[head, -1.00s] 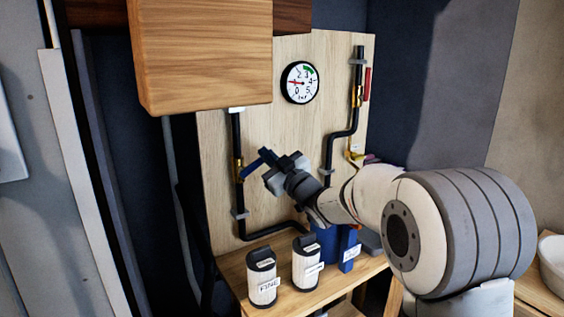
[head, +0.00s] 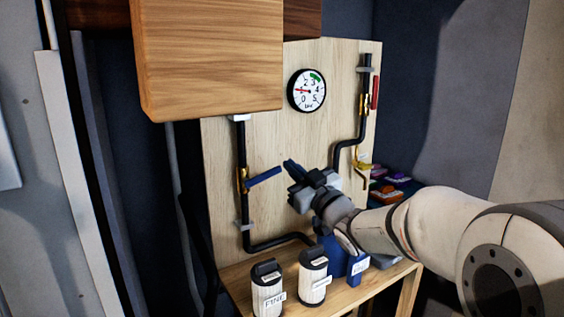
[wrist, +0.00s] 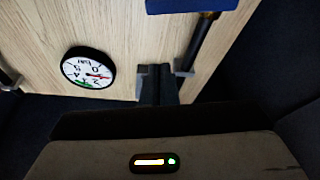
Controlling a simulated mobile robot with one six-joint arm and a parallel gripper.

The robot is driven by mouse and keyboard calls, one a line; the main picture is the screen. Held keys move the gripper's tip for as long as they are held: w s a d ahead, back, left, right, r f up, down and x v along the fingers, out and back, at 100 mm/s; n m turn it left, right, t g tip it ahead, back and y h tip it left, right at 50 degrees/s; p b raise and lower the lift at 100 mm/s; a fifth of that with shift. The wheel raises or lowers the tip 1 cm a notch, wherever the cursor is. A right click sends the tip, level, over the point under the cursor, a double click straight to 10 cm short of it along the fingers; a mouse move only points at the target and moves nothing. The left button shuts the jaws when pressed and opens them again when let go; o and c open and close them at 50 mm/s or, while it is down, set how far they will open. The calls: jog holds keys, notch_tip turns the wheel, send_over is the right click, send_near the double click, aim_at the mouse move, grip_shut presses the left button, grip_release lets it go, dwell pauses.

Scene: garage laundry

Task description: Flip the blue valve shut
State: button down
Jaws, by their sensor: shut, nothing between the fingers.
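The blue valve lever (head: 264,176) sits on a brass fitting (head: 242,180) in the left black pipe. It sticks out to the right across the pipe, its free end tilted slightly up. In the wrist view a blue piece of it (wrist: 190,5) shows at the top edge, with brass beside it. My gripper (head: 290,166) is just right of the lever's free end, with a small gap seen between them. Its fingers (wrist: 160,80) are shut and empty, close in front of the wooden board.
A pressure gauge (head: 306,90) is above my gripper on the wooden board (head: 222,150). A red handle (head: 375,92) and a yellow one (head: 360,166) are on the right pipe. Filter canisters (head: 313,276) stand on the shelf below. A wooden cabinet (head: 208,55) overhangs the upper left.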

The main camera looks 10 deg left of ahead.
jog(key=shift+v, duration=1.85)
